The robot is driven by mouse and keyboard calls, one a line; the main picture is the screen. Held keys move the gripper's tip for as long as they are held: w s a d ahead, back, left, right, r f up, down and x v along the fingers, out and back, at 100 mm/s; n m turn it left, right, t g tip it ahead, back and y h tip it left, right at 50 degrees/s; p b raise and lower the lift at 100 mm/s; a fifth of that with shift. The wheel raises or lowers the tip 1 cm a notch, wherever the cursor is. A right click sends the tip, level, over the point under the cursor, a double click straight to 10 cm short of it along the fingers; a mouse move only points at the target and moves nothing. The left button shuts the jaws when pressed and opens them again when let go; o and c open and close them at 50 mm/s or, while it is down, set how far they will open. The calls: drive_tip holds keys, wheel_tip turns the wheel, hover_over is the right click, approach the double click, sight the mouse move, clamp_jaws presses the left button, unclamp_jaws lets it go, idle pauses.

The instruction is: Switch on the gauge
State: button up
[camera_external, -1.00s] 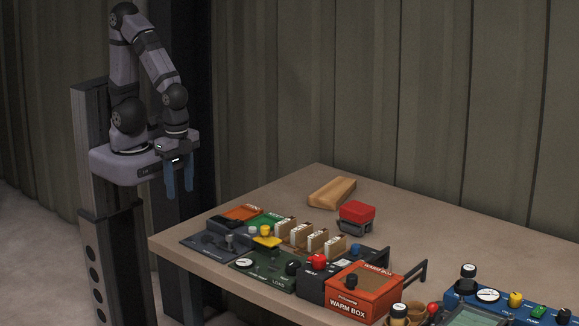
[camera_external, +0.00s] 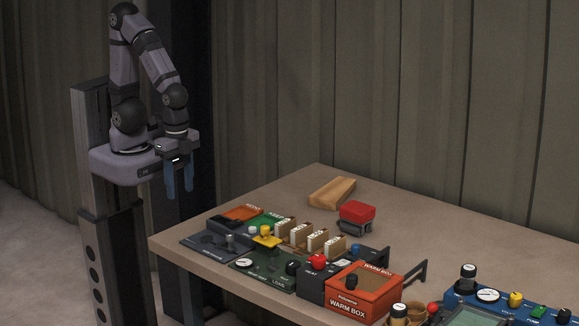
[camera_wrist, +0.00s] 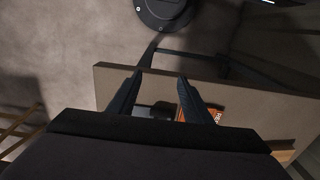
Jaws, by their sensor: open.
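A blue unit (camera_external: 545,310) stands at the table's right front, cut by the picture edge. It carries a round white dial (camera_external: 487,295), a black knob (camera_external: 468,270), a yellow knob (camera_external: 515,299), a green button and a grey screen. A second white dial (camera_external: 244,262) sits on a dark green panel marked LOAD. I cannot tell which dial is the gauge.
An orange warm box (camera_external: 352,305) and a dark unit with a red knob (camera_external: 318,262) stand between the two dials. Several upright tan pieces stand behind the panels. A red-topped block (camera_external: 357,212) and a wooden tray (camera_external: 332,193) lie farther back. The table's back right is clear.

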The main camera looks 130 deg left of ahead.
drive_tip(key=shift+r+p, duration=0.25)
drive_tip(key=shift+p, duration=0.05)
drive_tip(key=c, duration=1)
drive_tip(key=shift+s+a+r+p, duration=0.1)
drive_tip(key=shift+a+r+p, duration=0.1)
drive_tip(key=shift+r+p, duration=0.2)
clamp_jaws()
drive_tip(key=w+r+t+p, duration=0.1)
drive_tip(key=w+r+p, duration=0.1)
drive_tip(key=w+r, duration=0.3)
drive_tip(key=w+a+r+t+p, duration=0.1)
drive_tip(key=w+r, duration=0.4)
drive_tip(key=w, duration=0.6)
drive_tip(key=shift+r+t+h+p, duration=0.2)
drive_tip(key=shift+t+h+p, duration=0.1)
drive_tip(key=shift+t+p, duration=0.3)
